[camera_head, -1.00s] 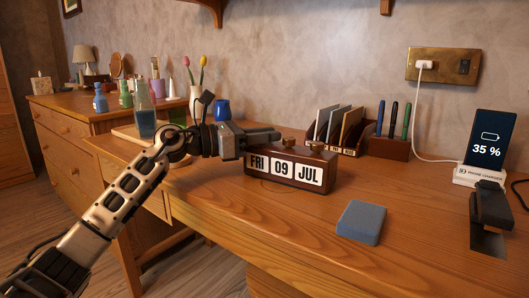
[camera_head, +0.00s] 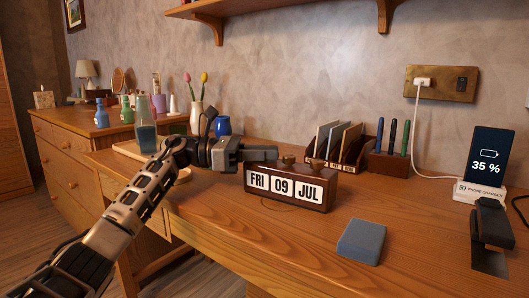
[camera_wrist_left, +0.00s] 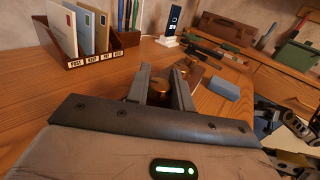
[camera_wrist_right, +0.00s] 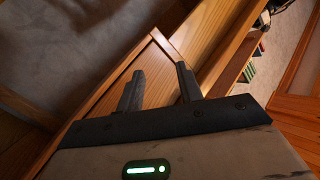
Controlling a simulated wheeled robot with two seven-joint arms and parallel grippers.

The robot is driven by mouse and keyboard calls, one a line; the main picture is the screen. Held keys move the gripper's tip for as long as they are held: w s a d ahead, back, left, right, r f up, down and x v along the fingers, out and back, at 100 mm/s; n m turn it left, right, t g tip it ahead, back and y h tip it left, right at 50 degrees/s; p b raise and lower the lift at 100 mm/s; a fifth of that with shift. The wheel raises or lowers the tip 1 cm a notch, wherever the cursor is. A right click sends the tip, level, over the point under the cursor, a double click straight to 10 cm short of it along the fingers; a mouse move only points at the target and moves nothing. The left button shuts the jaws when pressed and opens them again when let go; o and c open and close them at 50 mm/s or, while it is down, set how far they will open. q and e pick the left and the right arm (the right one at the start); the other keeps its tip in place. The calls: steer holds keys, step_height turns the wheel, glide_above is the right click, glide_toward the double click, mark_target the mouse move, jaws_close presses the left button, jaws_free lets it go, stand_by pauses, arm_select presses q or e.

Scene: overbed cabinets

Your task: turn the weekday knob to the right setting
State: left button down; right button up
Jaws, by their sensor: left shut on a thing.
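The dark brown calendar block (camera_head: 291,204) stands on the desk and reads FRI 09 JUL in the head view. My left gripper (camera_head: 262,153) is over its left end, above the FRI panel. In the left wrist view its fingers (camera_wrist_left: 160,88) are shut on a round brass knob (camera_wrist_left: 158,92), the weekday knob. The head view hides this knob behind the fingers. The other brass knobs (camera_head: 288,159) (camera_head: 318,166) stand free on top. My right gripper (camera_wrist_right: 160,88) shows only in its wrist view, with its fingers apart and nothing between them.
A letter rack (camera_head: 336,150) and a pen holder (camera_head: 388,165) stand behind the calendar. A blue-grey block (camera_head: 362,241) lies in front to the right. A phone (camera_head: 486,156) on a charger and a dark object (camera_head: 492,222) are at the right. The desk's front middle is clear.

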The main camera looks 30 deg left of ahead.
arm_select(q)
steer(key=c, duration=1.2)
jaws_free()
steer(key=shift+c, duration=0.2)
steer(key=p+v, duration=0.2)
steer(key=v, duration=1.3)
steer(key=shift+a, duration=0.1)
steer(key=shift+s+a, duration=0.25)
steer(key=shift+a, duration=0.05)
arm_select(e)
steer(key=shift+d+f+n+g+h, duration=0.2)
steer(key=shift+f+n+g+h, duration=0.1)
steer(key=shift+f+h, duration=0.1)
